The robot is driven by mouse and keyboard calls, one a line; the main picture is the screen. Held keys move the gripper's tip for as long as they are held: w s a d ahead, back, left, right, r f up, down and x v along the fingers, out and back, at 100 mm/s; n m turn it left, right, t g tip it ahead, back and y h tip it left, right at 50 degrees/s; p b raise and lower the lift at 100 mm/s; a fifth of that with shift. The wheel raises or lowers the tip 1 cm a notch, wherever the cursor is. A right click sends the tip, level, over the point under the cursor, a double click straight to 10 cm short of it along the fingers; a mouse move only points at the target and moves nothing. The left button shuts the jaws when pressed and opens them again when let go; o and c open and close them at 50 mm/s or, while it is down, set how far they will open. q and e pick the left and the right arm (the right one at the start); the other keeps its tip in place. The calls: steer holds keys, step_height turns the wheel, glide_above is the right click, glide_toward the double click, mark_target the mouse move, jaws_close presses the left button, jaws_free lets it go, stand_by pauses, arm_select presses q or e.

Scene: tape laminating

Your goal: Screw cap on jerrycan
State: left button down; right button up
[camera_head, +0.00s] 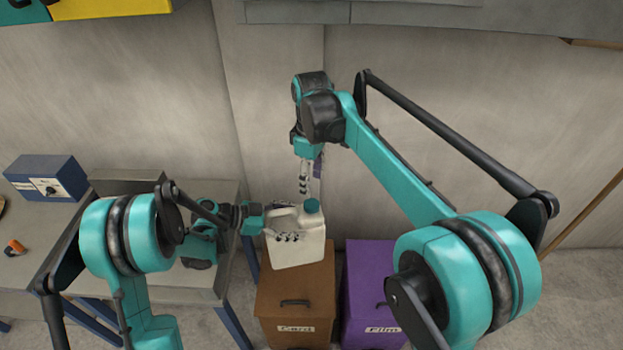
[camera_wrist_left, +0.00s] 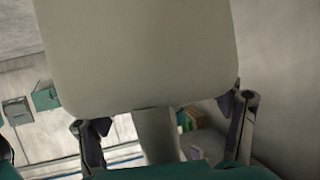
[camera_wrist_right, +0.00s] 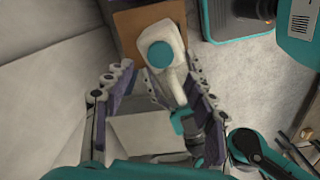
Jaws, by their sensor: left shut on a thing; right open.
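A white jerrycan (camera_head: 296,246) is held upright in the air above a brown bin. My left gripper (camera_head: 276,224) is shut on it from the left; in the left wrist view the jerrycan body (camera_wrist_left: 140,50) fills the top and its handle (camera_wrist_left: 155,135) shows between the fingers (camera_wrist_left: 168,115). A teal cap (camera_head: 312,205) sits on the jerrycan's mouth; how tight it is cannot be told. My right gripper (camera_head: 305,180) is open and empty, pointing down above the cap. In the right wrist view the cap (camera_wrist_right: 160,54) shows beyond and between the open fingers (camera_wrist_right: 158,70).
Below the jerrycan stand the brown bin (camera_head: 297,292) and a purple bin (camera_head: 370,290). A grey workbench (camera_head: 130,255) at the left carries a blue box with a dial (camera_head: 47,178) and a small orange item (camera_head: 14,247). A bare wall stands behind.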

mark_target(311, 204)
steer(key=shift+f, duration=4)
steer(key=c, duration=1.2)
steer(key=m, duration=0.6)
steer(key=shift+m, duration=0.4)
steer(key=shift+c, duration=0.2)
steer(key=m, duration=0.5)
steer(key=o, duration=1.4)
steer(key=shift+r, duration=0.1)
